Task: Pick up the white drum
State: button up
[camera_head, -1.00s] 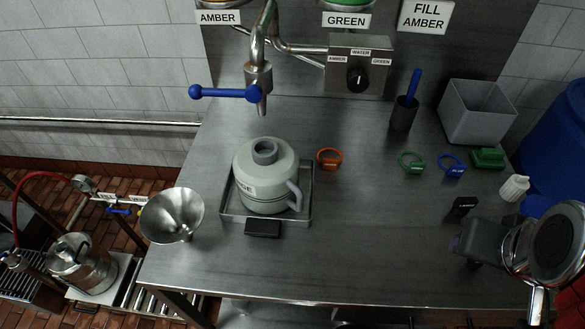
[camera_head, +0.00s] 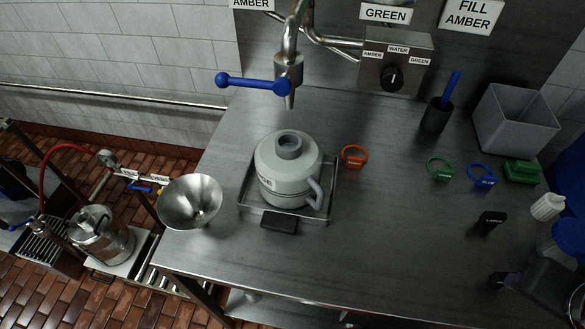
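A pale, whitish-grey drum (camera_head: 287,170) stands upright near the middle of the steel bench. It has a grey neck on top, a side handle at its lower right, and a partly visible label. It sits on a square metal tray (camera_head: 246,203) with a black block at its front. My gripper (camera_head: 500,282) is at the lower right edge, dark and partly cut off, well to the right of the drum and not touching it. Its fingers are too unclear to tell open from shut.
A tap with a blue lever (camera_head: 248,83) hangs just behind and above the drum. A steel funnel (camera_head: 190,201) is close on its left. An orange ring tag (camera_head: 354,156) lies to its right. The bench (camera_head: 390,240) is clear between drum and gripper.

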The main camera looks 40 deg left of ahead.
aim_at(288, 163)
jog(key=z, duration=0.05)
jog(key=k, duration=1.6)
jog(key=u, duration=1.9)
jog(key=i, duration=1)
jog(key=u, duration=0.1)
